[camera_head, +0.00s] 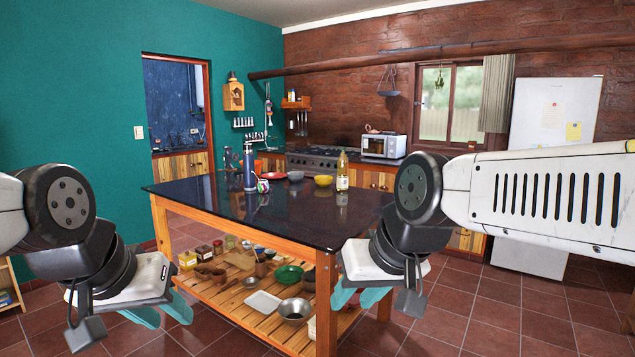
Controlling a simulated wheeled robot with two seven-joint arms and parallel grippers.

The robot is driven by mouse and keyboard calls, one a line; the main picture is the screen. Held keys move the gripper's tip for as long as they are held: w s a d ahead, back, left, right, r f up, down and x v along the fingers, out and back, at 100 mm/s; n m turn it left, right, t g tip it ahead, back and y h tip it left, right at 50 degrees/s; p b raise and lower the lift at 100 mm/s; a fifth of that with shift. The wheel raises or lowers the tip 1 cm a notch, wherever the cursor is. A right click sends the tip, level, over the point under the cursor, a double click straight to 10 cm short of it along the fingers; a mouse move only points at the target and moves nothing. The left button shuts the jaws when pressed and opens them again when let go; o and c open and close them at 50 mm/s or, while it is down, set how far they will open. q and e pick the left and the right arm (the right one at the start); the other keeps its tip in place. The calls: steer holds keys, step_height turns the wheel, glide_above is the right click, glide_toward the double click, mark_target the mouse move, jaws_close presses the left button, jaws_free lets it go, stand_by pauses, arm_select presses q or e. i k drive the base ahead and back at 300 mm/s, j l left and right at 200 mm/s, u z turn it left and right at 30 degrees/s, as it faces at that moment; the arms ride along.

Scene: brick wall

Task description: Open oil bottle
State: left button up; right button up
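A clear bottle of yellowish oil (342,172) stands upright near the far right side of the dark island top (255,215). Its cap is too small to make out clearly. My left gripper (171,318) hangs at the lower left, in front of the island, with its two teal fingers apart and nothing between them. My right gripper (355,301) hangs by the island's near right corner, with its teal fingers apart and no object seen in them. Both grippers are well short of the bottle and lower than the island top.
The slatted lower shelf (245,315) holds bowls and jars. The near part of the top is bare. Tiled floor (480,310) is clear at right.

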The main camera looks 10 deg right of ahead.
mark_target(343, 160)
steer(key=u, duration=0.55)
steer(key=i+l+u, duration=0.1)
steer(key=l+u, duration=0.8)
steer(key=l, duration=0.15)
steer(key=l+u, duration=0.1)
steer(key=l, duration=0.35)
steer(key=l+u, duration=0.1)
steer(key=l, duration=0.35)
steer(key=k+l+u, duration=0.1)
steer(key=l, duration=0.3)
steer(key=k+l+u, duration=0.1)
steer(key=l, duration=0.35)
steer(key=k+l+u, duration=0.1)
steer(key=l, duration=0.3)
steer(key=k+l+u, duration=0.1)
steer(key=l, duration=0.35)
steer(key=k+l, duration=0.1)
steer(key=l, duration=0.35)
steer(key=k+l, duration=0.15)
steer(key=l, duration=0.3)
steer(key=k+l, duration=0.1)
steer(key=l, duration=0.35)
steer(key=k+l, duration=0.1)
steer(key=l, duration=0.35)
steer(key=k+l, duration=0.1)
steer(key=l, duration=0.35)
steer(key=i+l, duration=0.8)
steer(key=l, duration=0.15)
